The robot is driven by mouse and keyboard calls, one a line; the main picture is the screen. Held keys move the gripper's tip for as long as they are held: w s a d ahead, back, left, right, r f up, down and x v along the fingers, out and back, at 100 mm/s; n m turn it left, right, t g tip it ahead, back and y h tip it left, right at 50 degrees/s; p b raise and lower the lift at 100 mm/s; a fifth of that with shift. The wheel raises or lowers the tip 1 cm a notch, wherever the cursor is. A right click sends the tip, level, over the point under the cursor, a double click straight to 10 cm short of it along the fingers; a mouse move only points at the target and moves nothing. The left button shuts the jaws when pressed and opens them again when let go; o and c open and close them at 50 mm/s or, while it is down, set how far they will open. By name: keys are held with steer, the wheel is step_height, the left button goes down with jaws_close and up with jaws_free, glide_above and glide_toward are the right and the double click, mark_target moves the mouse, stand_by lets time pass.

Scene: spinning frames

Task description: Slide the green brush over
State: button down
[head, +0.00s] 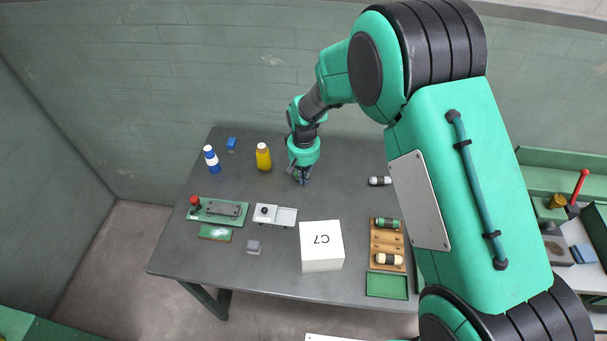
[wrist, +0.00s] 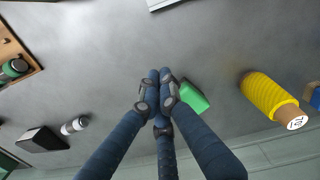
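A green block-shaped thing (wrist: 193,97), which may be the green brush, lies on the table right beside my fingers in the wrist view. Its bristles are not visible, and part of it is behind a finger. In the head view my gripper and wrist seem to hide it. My gripper (head: 303,179) is low over the back middle of the table. In the wrist view my gripper (wrist: 160,76) has its fingers drawn together with nothing visible between them. I cannot tell whether a finger touches the green thing.
A black-and-white cylinder (head: 380,181) lies to the right. A white box (head: 321,247), white device (head: 275,215) and wooden rack (head: 374,247) are nearer the front.

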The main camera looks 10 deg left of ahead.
step_height(320, 180, down, 6)
steer(key=shift+r, duration=0.1)
steer(key=shift+w+a+f, duration=0.15)
steer(key=shift+w+a, duration=0.05)
steer(key=shift+w, duration=0.2)
steer(key=shift+w+a+f, duration=0.1)
steer(key=shift+w+a, duration=0.05)
steer(key=shift+w, duration=0.25)
steer(key=shift+w+a, duration=0.25)
steer(key=shift+w, duration=0.3)
steer(key=shift+w+a, duration=0.2)
steer(key=shift+w, duration=0.3)
steer(key=shift+w+a+b, duration=0.2)
steer(key=shift+w+a, duration=0.1)
steer(key=shift+w, duration=0.4)
steer(key=shift+w+a+b, duration=0.15)
steer(key=shift+w+a, duration=0.15)
steer(key=shift+w, duration=0.4)
steer(key=shift+s, duration=0.2)
